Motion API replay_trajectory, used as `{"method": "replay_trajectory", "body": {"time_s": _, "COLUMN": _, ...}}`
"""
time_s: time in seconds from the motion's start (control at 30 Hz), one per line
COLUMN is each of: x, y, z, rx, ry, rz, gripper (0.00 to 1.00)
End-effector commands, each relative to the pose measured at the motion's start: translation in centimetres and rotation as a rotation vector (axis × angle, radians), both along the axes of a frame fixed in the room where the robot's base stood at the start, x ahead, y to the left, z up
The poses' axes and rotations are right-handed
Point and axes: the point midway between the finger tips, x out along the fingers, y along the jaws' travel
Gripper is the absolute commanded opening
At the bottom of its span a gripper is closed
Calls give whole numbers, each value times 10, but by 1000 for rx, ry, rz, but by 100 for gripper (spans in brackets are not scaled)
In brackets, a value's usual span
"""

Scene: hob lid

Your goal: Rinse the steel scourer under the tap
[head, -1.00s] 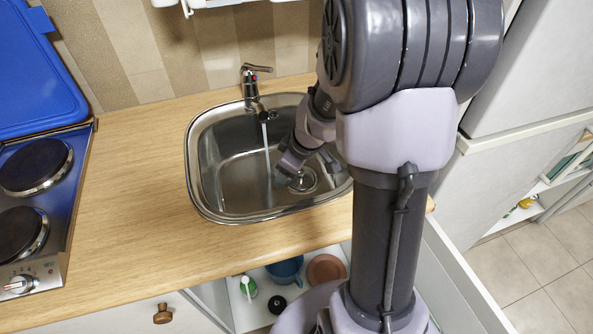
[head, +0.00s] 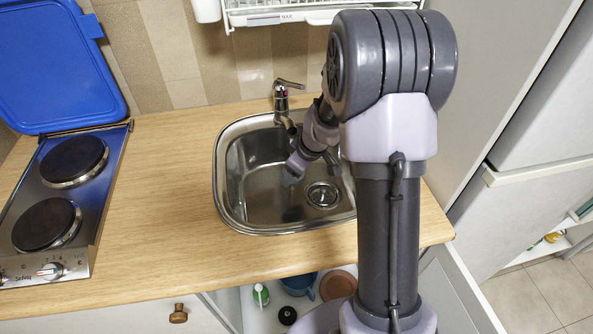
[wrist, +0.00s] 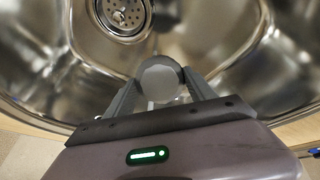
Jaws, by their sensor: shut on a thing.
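A round grey thing, apparently the steel scourer (wrist: 160,78), is held between the two fingers of my gripper (wrist: 160,88) in the wrist view. My gripper (head: 293,173) is low over the sink basin (head: 250,200) in the head view, left of the drain (head: 322,195). The scourer is too small to make out there. The metal tap (head: 283,97) stands at the back of the sink, with its spout above and behind my gripper. No clear water stream shows below the spout; my arm covers part of that area.
A two-plate hob (head: 70,200) with a raised blue lid (head: 55,65) stands at the left. The wooden worktop (head: 170,190) between hob and sink is clear. A dish rack (head: 300,14) hangs above. An open cupboard (head: 270,300) below the sink holds several items.

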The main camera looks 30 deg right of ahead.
Motion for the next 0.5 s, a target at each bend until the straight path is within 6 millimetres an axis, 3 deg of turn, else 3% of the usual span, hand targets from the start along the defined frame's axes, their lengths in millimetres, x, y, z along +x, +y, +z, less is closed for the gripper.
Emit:
{"method": "replay_trajectory", "body": {"time_s": 0.17, "x": -1, "y": 1, "z": -1, "rx": 0, "ry": 0, "rz": 0, "gripper": 31}}
{"method": "replay_trajectory", "body": {"time_s": 0.5, "x": -31, "y": 22, "z": -2, "rx": -1, "ry": -2, "rz": 2, "gripper": 31}}
